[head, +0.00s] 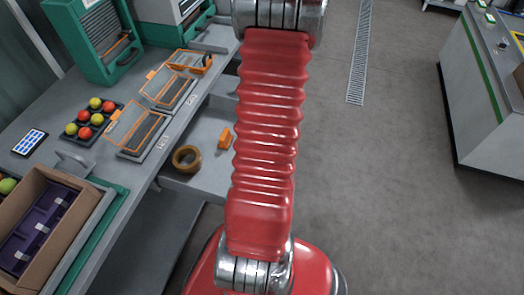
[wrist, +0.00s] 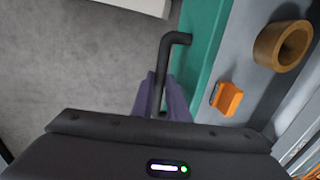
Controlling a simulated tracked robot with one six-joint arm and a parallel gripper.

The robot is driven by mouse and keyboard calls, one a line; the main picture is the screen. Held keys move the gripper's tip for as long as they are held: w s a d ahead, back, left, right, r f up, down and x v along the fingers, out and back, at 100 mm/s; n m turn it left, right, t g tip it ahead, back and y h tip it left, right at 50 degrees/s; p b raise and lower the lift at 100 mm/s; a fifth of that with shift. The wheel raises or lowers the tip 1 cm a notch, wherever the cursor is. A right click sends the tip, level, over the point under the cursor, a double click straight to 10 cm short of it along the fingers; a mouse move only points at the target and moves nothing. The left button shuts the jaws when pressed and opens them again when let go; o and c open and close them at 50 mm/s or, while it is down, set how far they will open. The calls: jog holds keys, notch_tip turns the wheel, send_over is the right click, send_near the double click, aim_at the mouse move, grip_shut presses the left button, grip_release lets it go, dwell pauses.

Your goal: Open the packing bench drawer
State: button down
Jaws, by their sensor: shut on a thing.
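The packing bench drawer (head: 203,129) stands pulled out from under the bench, its grey inside showing in the head view. In the wrist view its green front (wrist: 207,45) carries a dark bar handle (wrist: 165,55). My gripper (wrist: 160,92) has its purple fingers on either side of the handle bar, shut on it. In the head view my red arm hides the gripper, the handle and the drawer front. A brown tape roll (head: 187,158) and a small orange object (head: 225,138) lie in the drawer.
A grey cabinet (head: 480,95) stands at the right. The floor between is clear.

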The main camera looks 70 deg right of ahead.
jog(key=c, duration=2)
grip_release()
notch_tip(320, 180, up, 14)
jog(key=s, duration=0.2)
jog(key=shift+s+f, duration=0.25)
jog(key=shift+s, duration=0.1)
jog(key=shift+w+d, duration=0.1)
